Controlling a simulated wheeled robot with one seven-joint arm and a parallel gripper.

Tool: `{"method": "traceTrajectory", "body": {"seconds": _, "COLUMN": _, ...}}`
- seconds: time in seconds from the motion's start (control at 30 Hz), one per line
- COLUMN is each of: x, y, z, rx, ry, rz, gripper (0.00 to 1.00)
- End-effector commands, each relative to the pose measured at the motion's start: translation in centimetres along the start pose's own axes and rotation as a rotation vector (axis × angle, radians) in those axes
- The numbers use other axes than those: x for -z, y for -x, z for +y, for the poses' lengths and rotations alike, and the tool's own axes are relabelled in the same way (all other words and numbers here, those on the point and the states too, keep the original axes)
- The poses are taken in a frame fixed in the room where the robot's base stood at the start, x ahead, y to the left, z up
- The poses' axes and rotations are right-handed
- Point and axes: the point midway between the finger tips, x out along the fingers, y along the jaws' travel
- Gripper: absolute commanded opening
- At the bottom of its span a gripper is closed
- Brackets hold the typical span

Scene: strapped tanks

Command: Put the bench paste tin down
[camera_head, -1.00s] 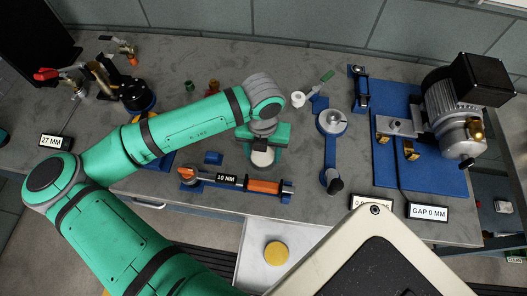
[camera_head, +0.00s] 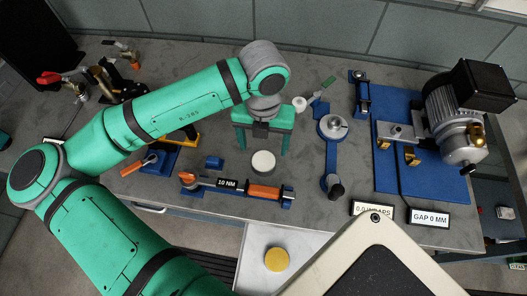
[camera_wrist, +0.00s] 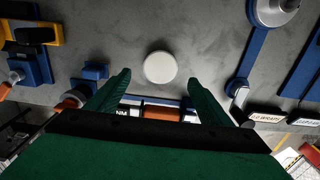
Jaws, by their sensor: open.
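The bench paste tin, a small round pot with a pale white top (camera_head: 263,163), stands upright on the grey bench, behind the torque wrench. It also shows in the wrist view (camera_wrist: 160,67), just beyond the fingertips. My gripper (camera_head: 263,149) is open and empty, its two green fingers spread wide. It is above and behind the tin in the head view, apart from it. In the wrist view the fingers (camera_wrist: 158,80) lie to either side with a clear gap between them and the tin.
An orange-handled torque wrench (camera_head: 230,185) marked 10 NM lies in blue holders in front of the tin. A small blue block (camera_head: 214,162) is to the left. A blue strap tool (camera_head: 331,155) stands right. A yellow round tin (camera_head: 277,259) sits on a white surface below the bench.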

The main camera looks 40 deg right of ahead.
Motion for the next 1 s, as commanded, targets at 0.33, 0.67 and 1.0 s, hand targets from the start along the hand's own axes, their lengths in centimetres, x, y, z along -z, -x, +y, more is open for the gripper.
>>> {"method": "traceTrajectory", "body": {"seconds": 0.33, "x": 0.0, "y": 3.6, "z": 0.0, "rx": 0.001, "ry": 0.001, "rz": 0.000, "gripper": 0.73}}
{"method": "traceTrajectory", "body": {"seconds": 0.67, "x": 0.0, "y": 3.7, "z": 0.0, "rx": 0.001, "ry": 0.001, "rz": 0.000, "gripper": 0.73}}
{"method": "traceTrajectory", "body": {"seconds": 1.0, "x": 0.0, "y": 3.7, "z": 0.0, "rx": 0.001, "ry": 0.000, "rz": 0.000, "gripper": 0.73}}
